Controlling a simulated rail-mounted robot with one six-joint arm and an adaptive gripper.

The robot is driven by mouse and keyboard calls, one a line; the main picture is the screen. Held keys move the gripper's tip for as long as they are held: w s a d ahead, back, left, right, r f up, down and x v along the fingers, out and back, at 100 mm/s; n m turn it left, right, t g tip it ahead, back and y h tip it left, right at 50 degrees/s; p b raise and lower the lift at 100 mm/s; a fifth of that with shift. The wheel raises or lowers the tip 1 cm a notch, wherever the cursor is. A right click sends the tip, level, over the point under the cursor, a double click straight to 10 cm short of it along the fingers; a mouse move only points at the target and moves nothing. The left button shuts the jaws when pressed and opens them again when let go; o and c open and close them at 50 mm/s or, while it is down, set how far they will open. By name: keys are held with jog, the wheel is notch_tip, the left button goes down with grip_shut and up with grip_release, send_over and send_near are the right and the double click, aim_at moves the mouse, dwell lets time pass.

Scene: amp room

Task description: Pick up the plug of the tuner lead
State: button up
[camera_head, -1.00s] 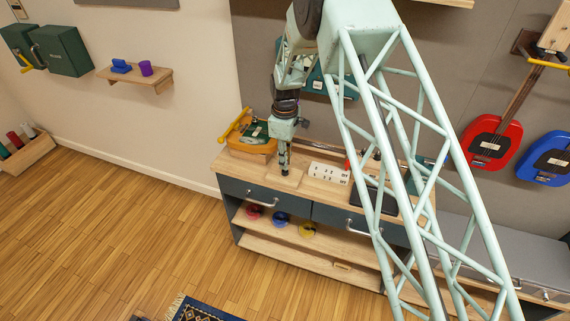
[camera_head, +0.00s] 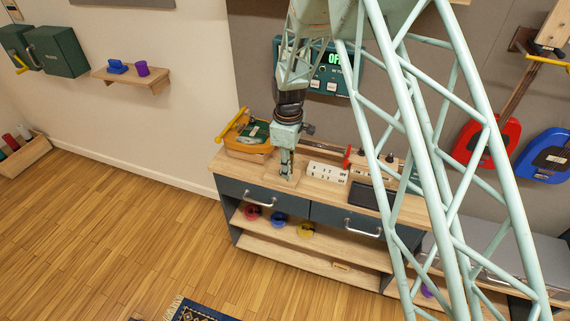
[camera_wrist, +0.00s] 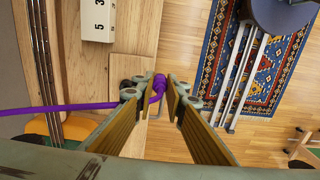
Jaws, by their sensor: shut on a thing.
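In the wrist view a purple lead (camera_wrist: 70,107) runs in from the left edge to a purple plug end (camera_wrist: 158,84) between my fingertips. My gripper (camera_wrist: 153,93) is shut on this purple end, above the bench edge with floor beyond. In the head view my gripper (camera_head: 286,174) points down close over the left part of the bench top (camera_head: 315,192). The purple lead cannot be made out there. A teal tuner-like box (camera_head: 325,75) with a lit green display hangs on the wall behind my arm, partly hidden.
A white block with figures (camera_head: 327,171) and a dark pad (camera_head: 372,195) are to the right on the bench. An orange item (camera_head: 247,137) stands left of my gripper. Coloured coils (camera_head: 279,219) lie on the shelf below.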

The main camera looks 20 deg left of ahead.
jog(key=s+d, duration=0.4)
jog(key=s, duration=0.2)
jog(key=shift+s+d+r+b, duration=0.15)
jog(key=shift+d+r+b, duration=0.15)
jog(key=shift+r, duration=0.05)
jog(key=shift+r, duration=0.2)
dwell(0.4)
jog(key=shift+r+p, duration=0.4)
jog(key=shift+r, duration=0.9)
jog(key=shift+d, duration=0.1)
